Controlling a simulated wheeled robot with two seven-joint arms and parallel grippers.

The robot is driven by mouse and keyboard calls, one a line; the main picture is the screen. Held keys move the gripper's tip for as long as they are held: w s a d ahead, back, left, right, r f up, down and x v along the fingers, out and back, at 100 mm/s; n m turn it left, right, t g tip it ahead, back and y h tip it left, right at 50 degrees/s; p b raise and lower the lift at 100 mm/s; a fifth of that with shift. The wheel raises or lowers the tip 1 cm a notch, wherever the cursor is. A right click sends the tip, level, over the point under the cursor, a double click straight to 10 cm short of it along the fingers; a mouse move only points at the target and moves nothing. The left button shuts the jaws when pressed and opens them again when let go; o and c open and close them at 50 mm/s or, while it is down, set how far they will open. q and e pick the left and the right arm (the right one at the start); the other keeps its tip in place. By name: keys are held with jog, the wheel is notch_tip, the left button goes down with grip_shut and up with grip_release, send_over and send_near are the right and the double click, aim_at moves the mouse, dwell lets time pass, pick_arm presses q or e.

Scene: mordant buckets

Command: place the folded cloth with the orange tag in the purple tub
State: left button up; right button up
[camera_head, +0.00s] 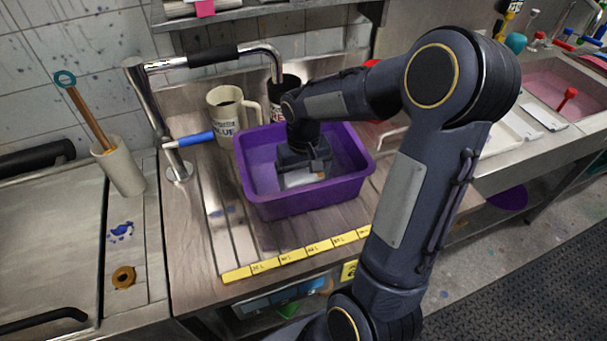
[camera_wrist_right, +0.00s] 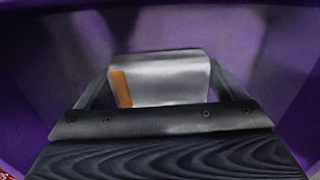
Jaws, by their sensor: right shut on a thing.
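The purple tub (camera_head: 300,207) stands on the wooden drainboard in the head view, and its inside wall (camera_wrist_right: 285,60) fills the right wrist view. My right gripper (camera_head: 305,172) reaches down inside the tub. It is shut on the folded cloth (camera_wrist_right: 170,80), a pale grey piece with an orange tag (camera_wrist_right: 121,88) on its left side. In the head view the cloth (camera_head: 303,180) shows low inside the tub, partly hidden by the gripper. I cannot tell whether it touches the tub floor. My left gripper is not in view.
A white mug (camera_head: 226,112) and a dark mug stand behind the tub, under a metal faucet (camera_head: 215,58) with a blue lever (camera_head: 195,139). A yellow marked strip (camera_head: 295,255) runs along the front edge. A pale holder (camera_head: 119,166) with a wooden-handled tool stands left.

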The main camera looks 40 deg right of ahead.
aim_at(303, 176)
jog(key=shift+f, duration=0.2)
jog(key=o, duration=0.7)
jog(key=shift+r, duration=0.1)
notch_tip(303, 176, up, 11)
jog(key=shift+s+a+f+n+t+y, duration=0.3)
jog(key=shift+s+a+t+y, duration=0.5)
jog(key=shift+s+a, duration=1.6)
jog(key=shift+s+a+f+n+t+y, duration=0.1)
jog(key=shift+s+a+n+t+y, duration=0.3)
jog(key=shift+s+a+t, duration=1.3)
jog(key=shift+s+a+f+n+t+y, duration=0.25)
jog(key=shift+s+a+y, duration=0.45)
jog(key=shift+s+a, duration=2.35)
